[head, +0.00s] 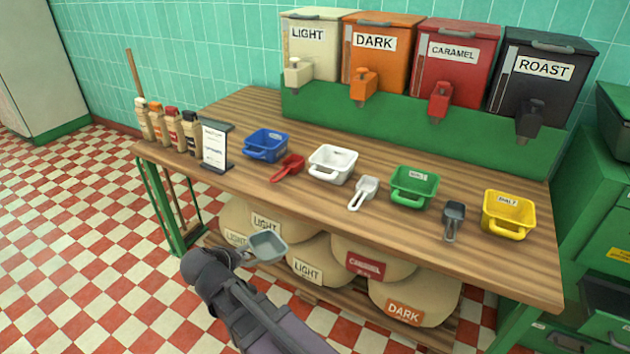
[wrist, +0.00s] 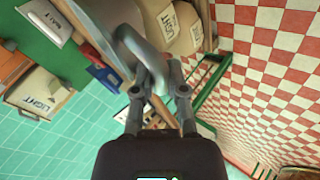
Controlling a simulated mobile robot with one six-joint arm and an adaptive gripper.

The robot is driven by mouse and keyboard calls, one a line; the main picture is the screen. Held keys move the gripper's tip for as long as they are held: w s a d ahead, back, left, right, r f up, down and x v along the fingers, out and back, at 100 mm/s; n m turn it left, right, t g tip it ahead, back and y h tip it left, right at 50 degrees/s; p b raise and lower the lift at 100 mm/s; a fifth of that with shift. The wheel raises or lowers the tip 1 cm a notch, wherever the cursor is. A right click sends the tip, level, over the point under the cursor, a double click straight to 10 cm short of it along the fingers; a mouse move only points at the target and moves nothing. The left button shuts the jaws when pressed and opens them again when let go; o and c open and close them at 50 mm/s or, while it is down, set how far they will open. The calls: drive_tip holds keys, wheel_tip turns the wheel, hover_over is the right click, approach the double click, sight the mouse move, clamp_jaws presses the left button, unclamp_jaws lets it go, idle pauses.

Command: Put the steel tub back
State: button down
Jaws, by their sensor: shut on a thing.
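The steel tub (head: 267,246), small and blue-grey, is held in front of the bench's front edge, below the worktop and in front of the sacks. My gripper (head: 244,256) is shut on it at its left side. In the wrist view the tub (wrist: 143,48) is a grey rounded shape beyond the fingertips of my gripper (wrist: 158,85). Its inside is hard to make out there. The wooden bench (head: 285,210) carries a blue tub (head: 266,146), a white tub (head: 333,164), a green tub (head: 415,186) and a yellow tub (head: 508,213) in a row.
A red scoop (head: 289,168), a white scoop (head: 363,192) and a dark grey scoop (head: 453,220) lie between the tubs. Several bottles (head: 172,130) and a sign (head: 215,146) stand at the left end. Sacks (head: 372,262) fill the lower shelf. Dispensers (head: 455,62) line the back.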

drive_tip(key=shift+s+a+f+n, duration=0.25)
drive_tip(key=shift+s+a+n, duration=0.1)
drive_tip(key=shift+s, duration=0.25)
drive_tip(key=shift+r, duration=0.15)
wheel_tip(320, 180, up, 15)
drive_tip(key=p, duration=1.5)
drive_tip(key=shift+w+r, duration=0.15)
